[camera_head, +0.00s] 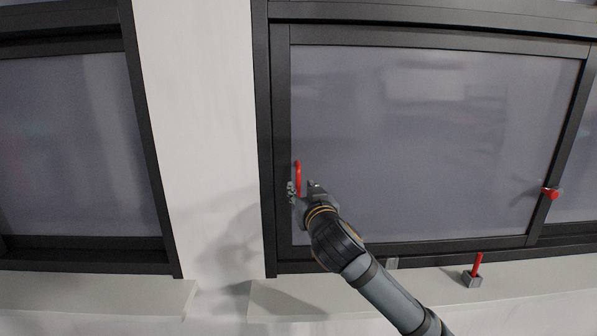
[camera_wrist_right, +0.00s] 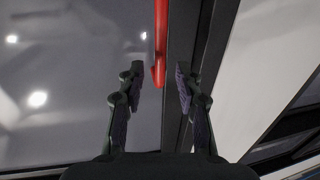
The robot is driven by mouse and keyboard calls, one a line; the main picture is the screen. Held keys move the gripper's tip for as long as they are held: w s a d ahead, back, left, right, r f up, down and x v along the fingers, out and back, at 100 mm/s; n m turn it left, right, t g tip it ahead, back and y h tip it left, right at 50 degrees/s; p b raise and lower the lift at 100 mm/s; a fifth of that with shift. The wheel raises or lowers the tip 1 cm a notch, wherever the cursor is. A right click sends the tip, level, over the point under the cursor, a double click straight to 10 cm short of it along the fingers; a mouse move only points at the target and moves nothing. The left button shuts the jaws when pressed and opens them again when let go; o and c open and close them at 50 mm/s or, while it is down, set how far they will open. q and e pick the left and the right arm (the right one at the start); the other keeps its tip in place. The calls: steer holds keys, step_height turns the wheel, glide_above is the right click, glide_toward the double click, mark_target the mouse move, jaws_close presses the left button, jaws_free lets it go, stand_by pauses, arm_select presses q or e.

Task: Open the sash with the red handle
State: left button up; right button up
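A red handle (camera_head: 298,176) stands upright on the left dark stile of the large glazed sash (camera_head: 430,240). The sash appears to sit flat in its frame. My right gripper (camera_head: 301,190) is at the handle's lower part. In the right wrist view, the red handle (camera_wrist_right: 160,45) comes down from the top edge, and its lower end lies between the two spread fingers of my right gripper (camera_wrist_right: 159,74). The fingers are open with a gap on both sides of the handle. My left gripper is not in view.
A red knob (camera_head: 551,193) is on the right stile. A red lever (camera_head: 478,264) on a small grey block stands on the pale sill (camera_head: 540,285) at lower right. A white wall (camera_head: 205,120) separates this window from another window (camera_head: 75,150) at left.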

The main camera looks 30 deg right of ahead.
mark_target(299, 184)
steer(key=p+x, duration=0.1)
steer(key=x, duration=0.3)
steer(key=shift+w, duration=0.15)
jaws_close()
steer(key=shift+w, duration=0.1)
